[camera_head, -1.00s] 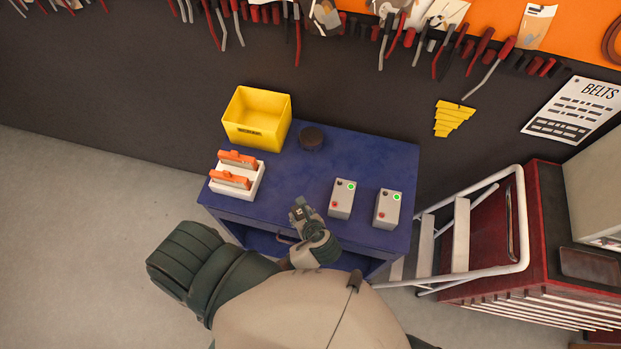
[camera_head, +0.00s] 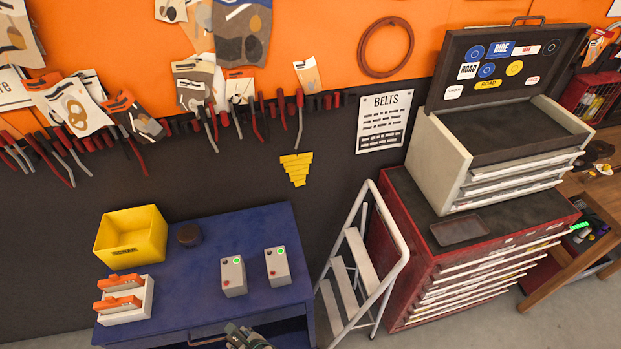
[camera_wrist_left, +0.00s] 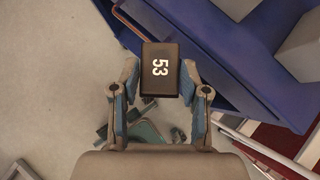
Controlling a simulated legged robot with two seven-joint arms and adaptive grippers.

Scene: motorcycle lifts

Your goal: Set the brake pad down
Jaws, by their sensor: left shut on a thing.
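The brake pad (camera_wrist_left: 160,69) is a black block with a white "53" on it. In the left wrist view my left gripper (camera_wrist_left: 160,80) is shut on it, one finger on each side. The blue cabinet (camera_wrist_left: 210,45) lies beyond the pad, up and to the right, with grey floor around it. In the head view my left gripper (camera_head: 246,338) is only partly in view at the bottom edge, by the front of the blue cabinet (camera_head: 215,260); the pad cannot be made out there. My right gripper is not in view.
On the cabinet stand a yellow bin (camera_head: 131,238), a white holder (camera_head: 127,306) with orange-topped items, a dark round object (camera_head: 189,235) and two grey boxes (camera_head: 233,276) (camera_head: 277,266) with green lights. A white step ladder (camera_head: 363,268) and red tool chest (camera_head: 450,255) stand right.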

